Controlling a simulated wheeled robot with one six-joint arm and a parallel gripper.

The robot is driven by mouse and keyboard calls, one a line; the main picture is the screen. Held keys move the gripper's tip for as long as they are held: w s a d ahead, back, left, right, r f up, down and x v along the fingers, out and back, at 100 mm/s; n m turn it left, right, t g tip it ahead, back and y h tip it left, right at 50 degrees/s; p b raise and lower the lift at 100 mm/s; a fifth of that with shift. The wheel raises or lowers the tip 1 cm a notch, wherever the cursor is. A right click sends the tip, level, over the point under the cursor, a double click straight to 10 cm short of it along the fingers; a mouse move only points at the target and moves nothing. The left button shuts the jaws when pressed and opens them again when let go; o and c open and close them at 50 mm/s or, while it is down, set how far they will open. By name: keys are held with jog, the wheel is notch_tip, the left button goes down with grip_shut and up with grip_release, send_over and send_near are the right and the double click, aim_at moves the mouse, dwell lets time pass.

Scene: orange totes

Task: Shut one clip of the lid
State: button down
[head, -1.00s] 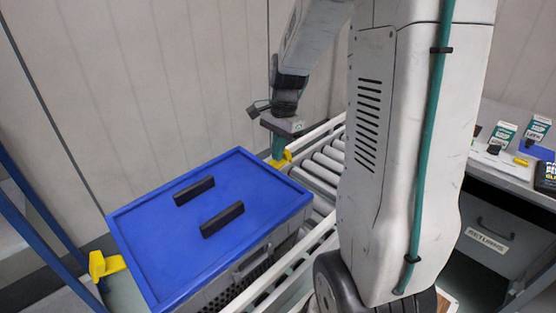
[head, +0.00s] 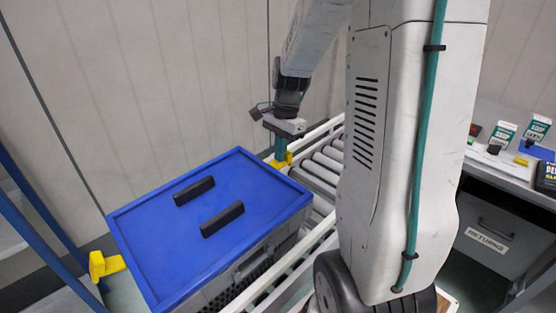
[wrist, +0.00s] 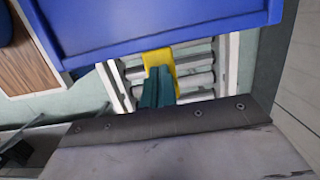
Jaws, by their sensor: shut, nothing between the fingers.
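A blue lid (head: 160,245) with two black bars lies on a grey tote (head: 262,262). One yellow clip (head: 105,265) sticks outward from the lid's left side. A second yellow clip (head: 289,157) shows at the lid's far right side; in the wrist view this clip (wrist: 158,57) juts out from the blue edge. My gripper (head: 280,150) has teal fingers, shut and empty, at this second clip. In the wrist view the fingers (wrist: 157,82) overlap the clip's outer end. I cannot tell whether they touch it.
A roller conveyor (head: 322,170) with white rails runs beside and beyond the tote. A wall stands close behind my gripper. Blue posts (head: 40,205) stand at the left. A desk at the right holds small cartons (head: 503,132) above a labelled grey drawer (head: 490,235).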

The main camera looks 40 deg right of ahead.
jog(key=shift+d+f, duration=0.25)
jog(key=shift+f, duration=0.15)
jog(key=shift+d+f, duration=0.25)
jog(key=shift+f, duration=0.1)
dwell(0.4)
